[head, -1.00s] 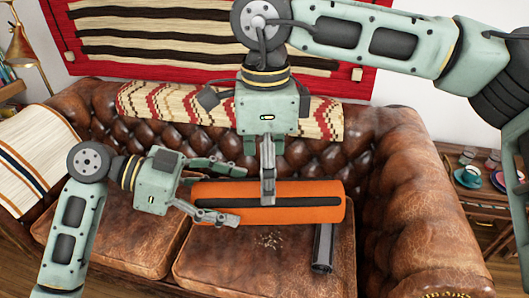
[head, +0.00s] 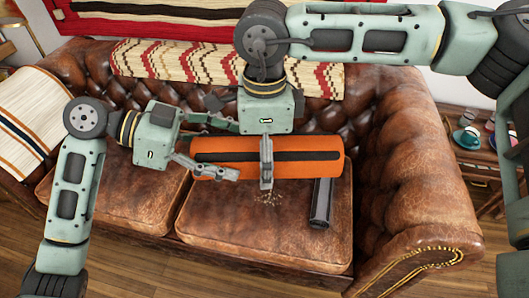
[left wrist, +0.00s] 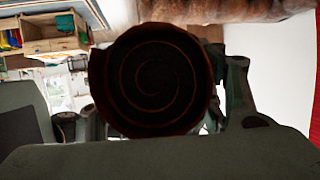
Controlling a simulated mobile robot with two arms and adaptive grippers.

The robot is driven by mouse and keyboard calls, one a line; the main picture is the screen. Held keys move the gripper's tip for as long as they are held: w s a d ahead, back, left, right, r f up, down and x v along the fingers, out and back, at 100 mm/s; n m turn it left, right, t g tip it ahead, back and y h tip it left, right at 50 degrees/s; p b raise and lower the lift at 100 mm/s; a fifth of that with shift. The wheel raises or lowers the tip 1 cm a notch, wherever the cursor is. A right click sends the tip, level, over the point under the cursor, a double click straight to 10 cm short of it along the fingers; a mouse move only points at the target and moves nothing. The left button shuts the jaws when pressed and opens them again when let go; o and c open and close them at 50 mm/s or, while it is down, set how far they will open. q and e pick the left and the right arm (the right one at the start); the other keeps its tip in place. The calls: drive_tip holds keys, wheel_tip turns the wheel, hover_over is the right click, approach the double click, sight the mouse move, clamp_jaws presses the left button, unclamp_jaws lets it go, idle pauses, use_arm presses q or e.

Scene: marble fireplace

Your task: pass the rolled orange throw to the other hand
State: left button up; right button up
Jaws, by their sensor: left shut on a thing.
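The rolled orange throw (head: 310,169) with a dark stripe is held level above the sofa seat. My left gripper (head: 212,155) is shut on its left end, one finger in front and one behind. In the left wrist view the roll's dark round end (left wrist: 150,80) with its thin orange spiral fills the middle. My right gripper (head: 266,165) comes down from above around the roll's middle. One finger hangs across its front, the tip just below the lower edge. Its other finger is hidden behind the roll, so its grip is unclear.
A dark cylinder (head: 321,203) lies on the brown leather sofa (head: 400,150) below the throw's right end, near small crumbs (head: 270,198). A patterned blanket (head: 185,62) drapes the sofa back. Cups (head: 467,138) stand on the side table at right.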

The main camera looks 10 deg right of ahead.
use_arm(q)
drive_tip(key=shift+w, duration=0.1)
use_arm(e)
drive_tip(key=c, duration=1)
use_arm(q)
drive_tip(key=o, duration=1.4)
use_arm(e)
drive_tip(key=shift+s, duration=0.1)
drive_tip(key=c, duration=0.8)
use_arm(q)
drive_tip(key=shift+o, duration=0.2)
use_arm(e)
drive_tip(key=shift+o, duration=0.2)
